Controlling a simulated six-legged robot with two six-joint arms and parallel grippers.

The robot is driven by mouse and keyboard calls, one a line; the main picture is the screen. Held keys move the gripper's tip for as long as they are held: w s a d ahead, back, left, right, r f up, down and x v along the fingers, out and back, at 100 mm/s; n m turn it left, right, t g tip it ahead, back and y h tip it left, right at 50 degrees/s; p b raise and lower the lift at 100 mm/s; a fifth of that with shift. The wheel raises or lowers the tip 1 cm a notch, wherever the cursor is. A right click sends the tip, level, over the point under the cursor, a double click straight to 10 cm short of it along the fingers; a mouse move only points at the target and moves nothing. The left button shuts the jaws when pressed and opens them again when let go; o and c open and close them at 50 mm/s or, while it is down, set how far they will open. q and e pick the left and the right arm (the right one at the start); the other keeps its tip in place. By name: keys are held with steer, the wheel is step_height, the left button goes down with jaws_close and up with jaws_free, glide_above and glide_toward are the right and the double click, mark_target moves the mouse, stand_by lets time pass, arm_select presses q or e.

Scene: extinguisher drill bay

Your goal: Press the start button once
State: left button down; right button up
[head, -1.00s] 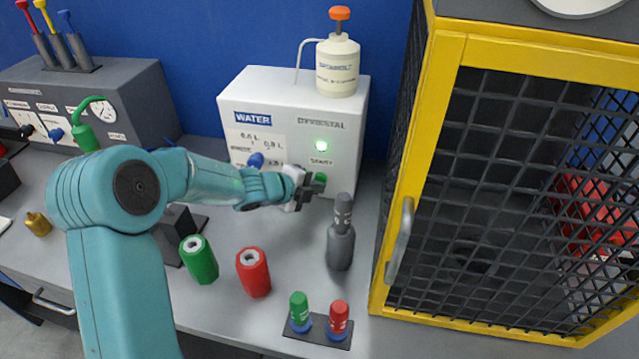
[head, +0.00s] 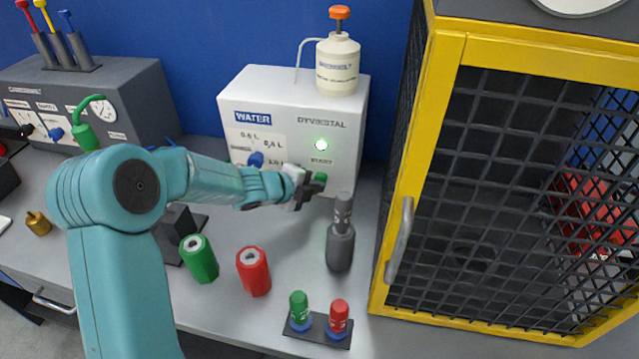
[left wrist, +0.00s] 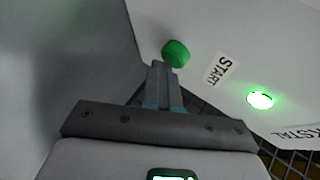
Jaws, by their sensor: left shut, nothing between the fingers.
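The green start button (head: 319,178) is on the front of the white water dispenser (head: 293,82), under the START label. A lit green lamp (head: 321,144) is above the label. My left gripper (head: 314,187) is shut and empty, with its fingertips right at the button. In the left wrist view the button (left wrist: 176,53) shows just beyond the closed fingertips (left wrist: 163,66). I cannot tell whether they touch it or whether it is pushed in. The lamp (left wrist: 260,99) is lit there too. My right gripper is not in view.
A dark grey bottle (head: 340,246) stands on the bench just right of my gripper. A green cylinder (head: 199,259) and a red cylinder (head: 253,271) stand in front. A yellow-framed mesh cage (head: 412,180) bounds the right side. A grey machine (head: 130,90) is at left.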

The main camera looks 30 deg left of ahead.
arm_select(q)
steer(key=shift+s+f+b, duration=0.15)
steer(key=shift+s+b, duration=0.1)
steer(key=shift+b, duration=0.1)
steer(key=s+b, duration=0.1)
steer(key=s, duration=0.1)
steer(key=s+d+b, duration=0.1)
steer(key=s, duration=0.1)
steer(key=shift+s+d+b, duration=0.15)
steer(key=shift+s+b, duration=0.05)
steer(key=shift+b, duration=0.2)
steer(key=shift+s+d, duration=0.1)
steer(key=shift+s, duration=0.3)
